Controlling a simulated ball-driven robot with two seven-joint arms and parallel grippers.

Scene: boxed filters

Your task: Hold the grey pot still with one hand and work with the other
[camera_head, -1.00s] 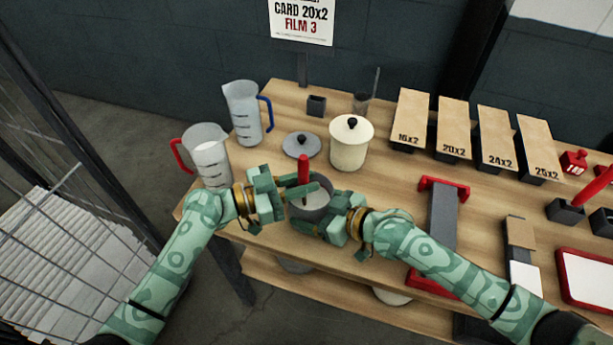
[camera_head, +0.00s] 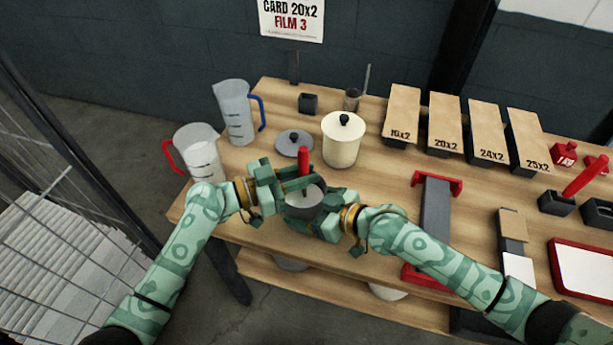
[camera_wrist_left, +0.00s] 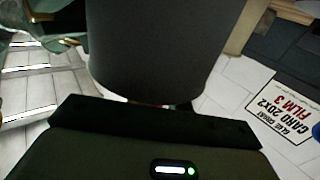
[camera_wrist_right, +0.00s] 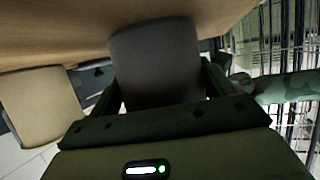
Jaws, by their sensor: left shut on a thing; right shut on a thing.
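The grey pot (camera_head: 306,206) is near the front edge of the wooden table. My right gripper (camera_head: 318,217) is shut on its wall from the right; in the right wrist view the pot (camera_wrist_right: 155,65) shows between the fingers. My left gripper (camera_head: 290,185) is above the pot's left rim, shut on a red-handled tool (camera_head: 303,161). The tool stands roughly upright, its lower end inside the pot. In the left wrist view the pot (camera_wrist_left: 155,45) fills the middle and hides most of the tool. The fingers partly cover the pot's inside in the head view.
A grey lid (camera_head: 293,143) and a cream lidded pot (camera_head: 343,140) stand just behind. Two measuring jugs, red-handled (camera_head: 198,155) and blue-handled (camera_head: 236,112), are at the left. Labelled boxes (camera_head: 403,115) stand behind.

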